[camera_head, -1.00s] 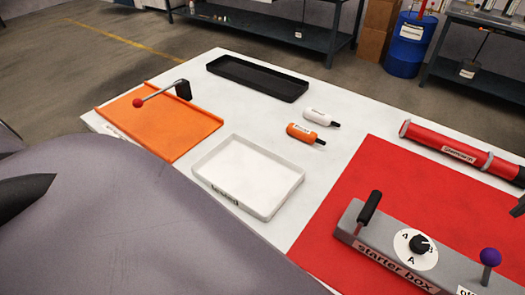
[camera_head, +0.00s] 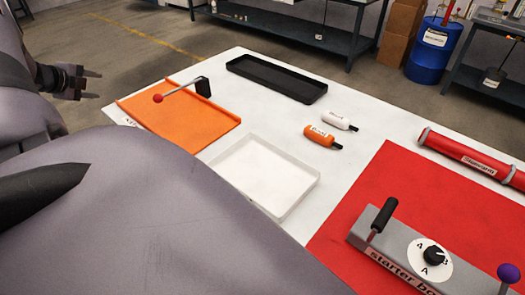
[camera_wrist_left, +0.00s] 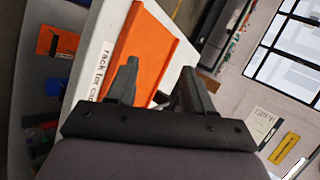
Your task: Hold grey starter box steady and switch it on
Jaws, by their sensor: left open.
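The grey starter box (camera_head: 408,262) lies on the red mat (camera_head: 352,212) at the lower right of the head view, cut off by the frame's edge. It has a black-gripped lever (camera_head: 383,217), a black dial (camera_head: 433,256) on a white disc marked with letters, and a purple knob (camera_head: 509,273). My left gripper (camera_head: 92,84) is open and empty at the far left, past the orange tray and far from the box. In the left wrist view its two fingers (camera_wrist_left: 158,88) stand apart before the orange tray. My right gripper is not in view.
The orange tray (camera_head: 185,127) carries a red-balled lever (camera_head: 180,91). A white tray (camera_head: 225,169), a black tray (camera_head: 275,85), a white bottle (camera_head: 338,120), an orange bottle (camera_head: 319,136) and a red tube (camera_head: 465,154) are on the white table.

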